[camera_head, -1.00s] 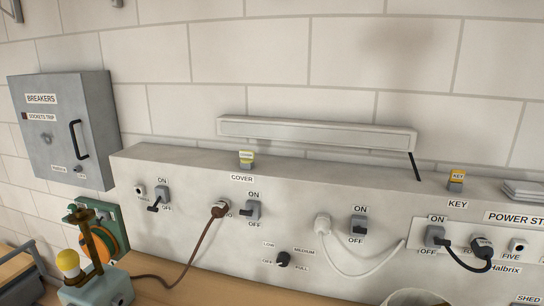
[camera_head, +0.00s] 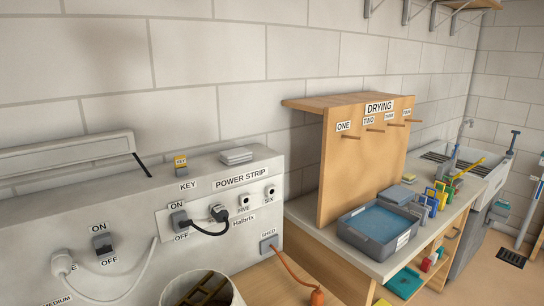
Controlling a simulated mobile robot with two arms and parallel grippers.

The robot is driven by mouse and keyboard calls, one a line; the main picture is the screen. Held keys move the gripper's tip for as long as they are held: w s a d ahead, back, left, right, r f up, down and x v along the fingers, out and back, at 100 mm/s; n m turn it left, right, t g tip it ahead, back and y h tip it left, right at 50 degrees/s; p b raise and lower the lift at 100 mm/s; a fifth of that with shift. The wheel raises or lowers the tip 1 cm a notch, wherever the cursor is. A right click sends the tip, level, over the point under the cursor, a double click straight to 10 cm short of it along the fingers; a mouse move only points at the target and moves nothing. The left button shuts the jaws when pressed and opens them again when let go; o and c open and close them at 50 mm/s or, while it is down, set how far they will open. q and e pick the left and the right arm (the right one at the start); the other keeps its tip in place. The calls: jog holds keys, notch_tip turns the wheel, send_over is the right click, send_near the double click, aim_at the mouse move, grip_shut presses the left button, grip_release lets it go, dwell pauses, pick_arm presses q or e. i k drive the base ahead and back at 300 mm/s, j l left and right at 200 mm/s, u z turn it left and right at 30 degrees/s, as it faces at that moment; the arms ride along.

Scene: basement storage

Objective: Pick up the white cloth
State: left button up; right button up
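A small folded whitish-grey stack (camera_head: 238,156) lies on top of the grey socket panel, above the POWER STRIP label. It may be the white cloth, but it is too small to be sure. No other white cloth shows in the head view. Neither of my grippers is in view.
The socket panel (camera_head: 95,205) has plugs and cables. A white bucket (camera_head: 232,291) stands in front. The wooden DRYING board (camera_head: 352,170) has pegs. A grey tray (camera_head: 362,243) of blue liquid, several coloured items and a sink (camera_head: 480,172) stand on the right counter.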

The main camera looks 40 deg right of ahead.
aim_at(241, 155)
jog(key=z, duration=1)
